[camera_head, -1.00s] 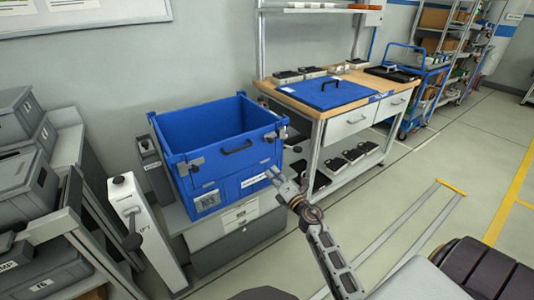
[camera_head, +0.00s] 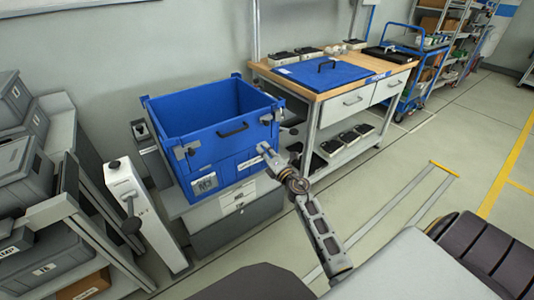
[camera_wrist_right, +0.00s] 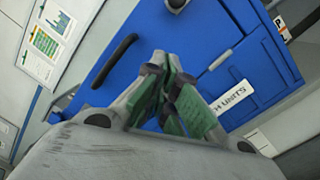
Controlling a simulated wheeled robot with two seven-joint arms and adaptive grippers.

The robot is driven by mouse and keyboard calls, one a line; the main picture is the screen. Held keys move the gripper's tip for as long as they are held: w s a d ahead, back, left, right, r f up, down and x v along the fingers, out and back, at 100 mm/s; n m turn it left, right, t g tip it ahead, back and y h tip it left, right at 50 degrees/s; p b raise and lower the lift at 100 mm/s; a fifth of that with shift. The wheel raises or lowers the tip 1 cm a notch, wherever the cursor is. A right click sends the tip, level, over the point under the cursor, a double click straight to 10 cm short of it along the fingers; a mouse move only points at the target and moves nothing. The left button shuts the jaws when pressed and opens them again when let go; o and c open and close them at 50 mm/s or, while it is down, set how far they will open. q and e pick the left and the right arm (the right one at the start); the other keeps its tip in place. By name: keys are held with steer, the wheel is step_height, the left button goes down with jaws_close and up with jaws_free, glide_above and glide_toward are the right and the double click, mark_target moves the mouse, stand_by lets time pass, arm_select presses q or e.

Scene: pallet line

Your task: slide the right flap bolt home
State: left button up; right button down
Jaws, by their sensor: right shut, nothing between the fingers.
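The blue crate (camera_head: 205,131) stands upright with its front wall and flap facing me. A black handle (camera_head: 232,130) is on its front and also shows in the right wrist view (camera_wrist_right: 115,60). The right flap bolt (camera_head: 266,119) is a small grey and dark fitting near the front right corner; its exact position is too small to tell. A matching left bolt (camera_head: 181,152) is near the left corner. My right gripper (camera_head: 264,150) is shut and empty, in front of the flap's right part, below the right bolt. Its green-padded fingers (camera_wrist_right: 180,100) come together before the blue wall. My left gripper is out of view.
The crate rests on a grey drawer stand (camera_head: 238,200). A white post with a lever (camera_head: 140,210) stands at left. A workbench (camera_head: 330,85) with a blue lid (camera_head: 325,70) is behind at right. Open floor lies to the right.

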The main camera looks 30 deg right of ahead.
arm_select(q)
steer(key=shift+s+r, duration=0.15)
arm_select(e)
steer(key=w+d+r, duration=0.2)
steer(key=w+d, duration=0.1)
steer(key=w, duration=0.3)
steer(key=shift+w+d+r, duration=0.2)
steer(key=shift+w, duration=0.05)
stand_by(0.3)
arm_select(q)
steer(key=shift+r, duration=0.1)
arm_select(e)
steer(key=shift+d, duration=0.1)
